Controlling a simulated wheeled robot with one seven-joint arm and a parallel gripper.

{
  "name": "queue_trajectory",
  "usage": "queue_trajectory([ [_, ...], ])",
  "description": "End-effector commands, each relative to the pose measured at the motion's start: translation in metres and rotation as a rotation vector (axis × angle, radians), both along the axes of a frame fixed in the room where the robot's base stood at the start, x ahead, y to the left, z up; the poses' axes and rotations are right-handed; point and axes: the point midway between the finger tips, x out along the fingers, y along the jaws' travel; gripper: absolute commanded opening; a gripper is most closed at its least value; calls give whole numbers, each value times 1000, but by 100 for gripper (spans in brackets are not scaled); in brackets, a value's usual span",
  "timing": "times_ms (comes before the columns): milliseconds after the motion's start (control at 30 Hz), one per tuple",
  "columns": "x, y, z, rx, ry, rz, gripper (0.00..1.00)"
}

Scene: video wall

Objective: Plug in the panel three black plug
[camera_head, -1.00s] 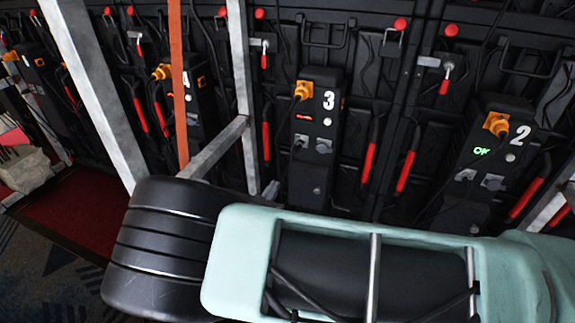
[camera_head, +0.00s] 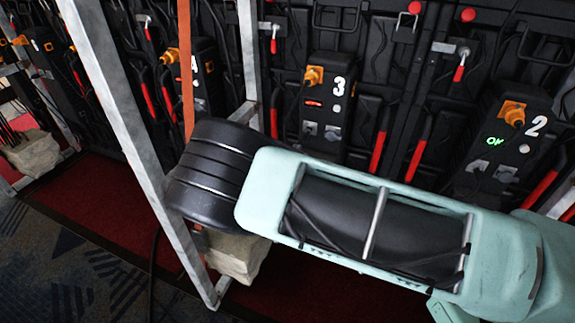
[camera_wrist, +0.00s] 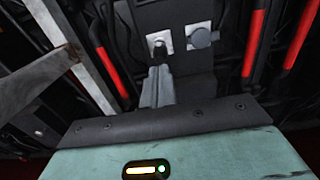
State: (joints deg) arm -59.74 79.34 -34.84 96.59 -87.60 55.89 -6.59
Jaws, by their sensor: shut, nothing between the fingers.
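Panel three (camera_head: 325,105) is a black box with a white 3, an orange plug (camera_head: 313,76) at its upper left and a small red display. Two grey sockets sit side by side on its lower part; the left socket (camera_wrist: 159,43) and the right socket with its round grey cover (camera_wrist: 201,38) show in the wrist view. My gripper (camera_wrist: 159,72) is shut just below the left socket, pointing at it. A small dark shape sits between the fingertips and that socket; I cannot tell whether it is the black plug or the fingertips. The gripper is hidden in the head view.
Panel two (camera_head: 505,135) at the right has an orange plug and lit green text. Panel four (camera_head: 190,75) is at the left. A metal frame post (camera_head: 130,140) stands left of my arm, with a sandbag (camera_head: 237,255) at its foot. Red handles flank panel three.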

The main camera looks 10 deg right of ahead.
Motion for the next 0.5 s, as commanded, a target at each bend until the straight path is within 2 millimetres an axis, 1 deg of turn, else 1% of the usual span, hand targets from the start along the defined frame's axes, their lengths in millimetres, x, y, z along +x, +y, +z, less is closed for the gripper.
queue_trajectory([
  [33, 7, -6, -2, 1, -1, -2, 0],
  [100, 14, -10, -1, 1, -2, -1, 0],
  [200, 21, -16, -1, 0, -1, 0, 0],
  [333, 26, -18, 0, 0, 0, 1, 0],
  [500, 26, -19, 0, 0, 0, 1, 0],
])
